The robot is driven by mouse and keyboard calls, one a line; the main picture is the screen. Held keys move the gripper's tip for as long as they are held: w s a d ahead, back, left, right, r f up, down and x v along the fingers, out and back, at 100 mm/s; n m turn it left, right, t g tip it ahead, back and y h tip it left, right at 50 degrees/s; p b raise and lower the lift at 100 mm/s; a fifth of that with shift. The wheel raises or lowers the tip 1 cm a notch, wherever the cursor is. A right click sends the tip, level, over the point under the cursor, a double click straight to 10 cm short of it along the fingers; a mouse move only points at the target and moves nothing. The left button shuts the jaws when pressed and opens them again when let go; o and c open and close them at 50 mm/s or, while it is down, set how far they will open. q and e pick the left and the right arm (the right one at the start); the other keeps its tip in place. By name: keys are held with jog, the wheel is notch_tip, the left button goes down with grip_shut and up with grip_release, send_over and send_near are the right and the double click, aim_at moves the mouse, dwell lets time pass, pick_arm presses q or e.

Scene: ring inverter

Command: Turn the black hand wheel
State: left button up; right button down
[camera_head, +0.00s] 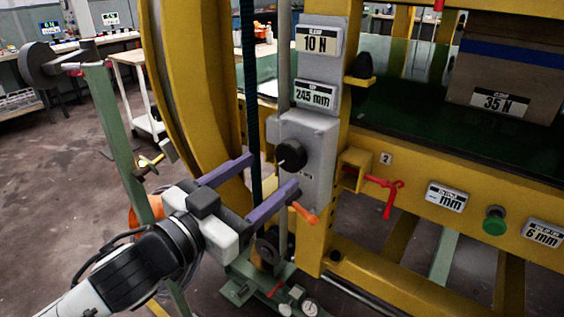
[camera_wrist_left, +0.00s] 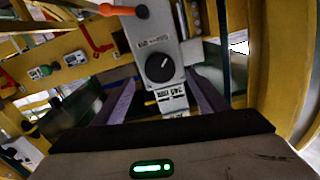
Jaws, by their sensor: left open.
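A round black knob (camera_head: 291,156) with a white pointer mark sits on a grey box on the yellow post. A dark round wheel (camera_head: 268,250) shows low by the green base, partly hidden. A black disc (camera_head: 38,65) stands on a green post at far left. I cannot tell for certain which is the hand wheel. My left gripper (camera_head: 268,172) has purple fingers, open and empty, in front of the grey box, left of and below the knob. In the left wrist view the knob (camera_wrist_left: 160,68) appears between the fingertips, with no contact visible. My right gripper is out of view.
An orange lever (camera_head: 305,213) sticks out just right of the fingers. A red handle (camera_head: 384,191) and green button (camera_head: 494,220) are on the yellow frame. A big yellow ring (camera_head: 195,100) rises at left. A cardboard box (camera_head: 505,75) stands at the right.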

aim_at(287, 159)
pick_arm(q)
jog(key=x, duration=0.6)
jog(key=shift+s, duration=0.1)
jog(key=c, duration=1.1)
jog(key=shift+o, duration=0.2)
